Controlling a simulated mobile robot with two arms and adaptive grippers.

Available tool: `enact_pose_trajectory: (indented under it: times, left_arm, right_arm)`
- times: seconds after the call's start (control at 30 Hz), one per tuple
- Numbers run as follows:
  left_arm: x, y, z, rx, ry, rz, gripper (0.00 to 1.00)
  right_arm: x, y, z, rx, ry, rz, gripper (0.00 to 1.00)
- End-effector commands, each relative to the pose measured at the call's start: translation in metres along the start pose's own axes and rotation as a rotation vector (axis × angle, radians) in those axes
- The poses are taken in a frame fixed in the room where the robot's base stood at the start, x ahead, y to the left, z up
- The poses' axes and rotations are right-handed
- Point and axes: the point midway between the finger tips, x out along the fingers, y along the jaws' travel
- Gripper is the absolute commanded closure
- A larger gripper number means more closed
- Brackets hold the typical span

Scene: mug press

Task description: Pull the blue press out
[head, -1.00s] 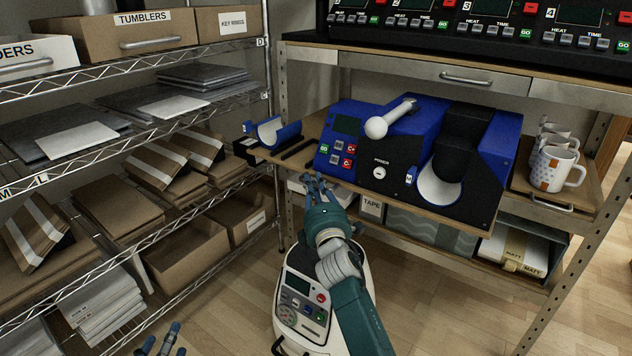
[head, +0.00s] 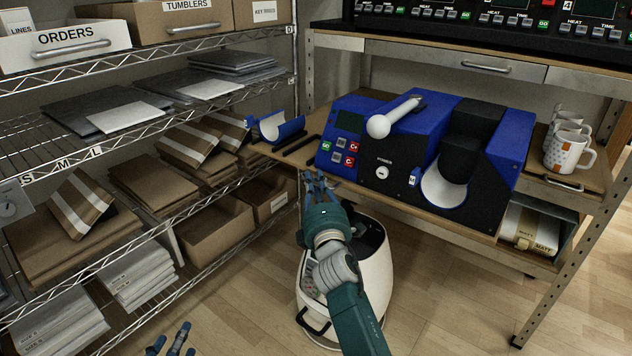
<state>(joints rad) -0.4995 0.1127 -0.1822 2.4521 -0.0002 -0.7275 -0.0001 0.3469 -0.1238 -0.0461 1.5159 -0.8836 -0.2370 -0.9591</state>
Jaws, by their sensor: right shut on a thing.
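The blue press (head: 430,140) is a blue and black machine with a white-knobbed lever and a keypad. It stands upright on a wooden pull-out board (head: 470,232), which juts forward over the lower shelf. My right gripper (head: 316,180) is at the board's front left edge, below the keypad, and is shut on the board there. The exact grip point is hidden behind its fingers. My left gripper (head: 170,342) is low at the bottom left edge, its fingers apart and empty, far from the press.
A wire rack (head: 190,130) with boxes and envelopes stands on the left. White mugs (head: 568,152) stand on a tray right of the press. A blue curved part (head: 277,128) lies left of it. A box marked MATT (head: 532,228) sits below. Floor in front is partly clear.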

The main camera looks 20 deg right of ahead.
Motion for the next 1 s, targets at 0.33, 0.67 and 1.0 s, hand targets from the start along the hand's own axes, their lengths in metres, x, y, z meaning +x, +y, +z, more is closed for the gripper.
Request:
enact_pose_trajectory:
  times: [0.33, 0.67, 1.0]
  left_arm:
    - [0.0, 0.0, 0.0, 0.0, 0.0, 0.0, 0.6]
    - [-0.001, 0.0, 0.001, 0.0, 0.0, 0.0, 0.6]
    - [0.0, 0.0, 0.0, 0.0, 0.001, 0.0, 0.6]
  right_arm:
    - [0.001, 0.0, 0.004, -0.004, -0.006, -0.001, 0.77]
    - [-0.011, -0.001, 0.002, -0.003, -0.004, -0.002, 0.77]
    - [-0.082, -0.002, 0.003, -0.002, -0.005, -0.004, 0.77]
